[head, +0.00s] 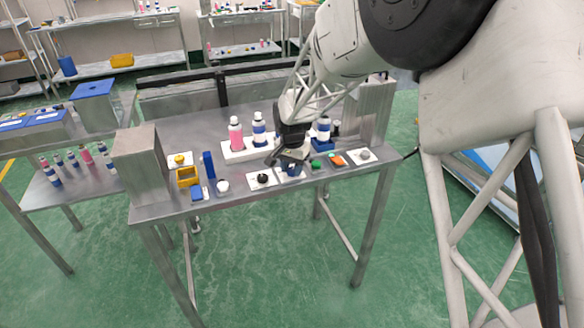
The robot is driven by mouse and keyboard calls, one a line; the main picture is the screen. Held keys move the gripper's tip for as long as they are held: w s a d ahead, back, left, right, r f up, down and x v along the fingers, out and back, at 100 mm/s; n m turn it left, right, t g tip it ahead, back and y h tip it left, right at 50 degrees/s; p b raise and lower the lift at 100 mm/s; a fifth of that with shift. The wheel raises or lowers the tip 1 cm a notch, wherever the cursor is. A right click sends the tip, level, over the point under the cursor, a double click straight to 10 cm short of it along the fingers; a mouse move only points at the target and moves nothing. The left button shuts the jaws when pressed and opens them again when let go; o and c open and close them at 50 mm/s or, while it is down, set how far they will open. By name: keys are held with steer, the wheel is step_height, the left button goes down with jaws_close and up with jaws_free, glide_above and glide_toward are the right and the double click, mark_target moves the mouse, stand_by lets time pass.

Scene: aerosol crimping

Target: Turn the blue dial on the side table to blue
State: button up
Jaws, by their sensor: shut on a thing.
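The blue dial (294,171) is on a white plate near the front edge of the metal table, right of a black knob. My gripper (292,160) reaches down onto it from above and is shut on it. The fingers cover the dial's upper part, and its pointer or any colour marks cannot be made out in the head view.
The metal table (165,210) also carries a black knob (262,179), a white knob (223,185), a grey knob (365,154), a yellow bin (187,177) and a pink bottle (236,134). A metal box (141,165) stands at its left end.

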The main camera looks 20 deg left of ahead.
mark_target(292, 170)
stand_by(0.3)
steer(key=o, duration=0.9)
steer(key=shift+r, duration=0.1)
steer(key=shift+r, duration=3.85)
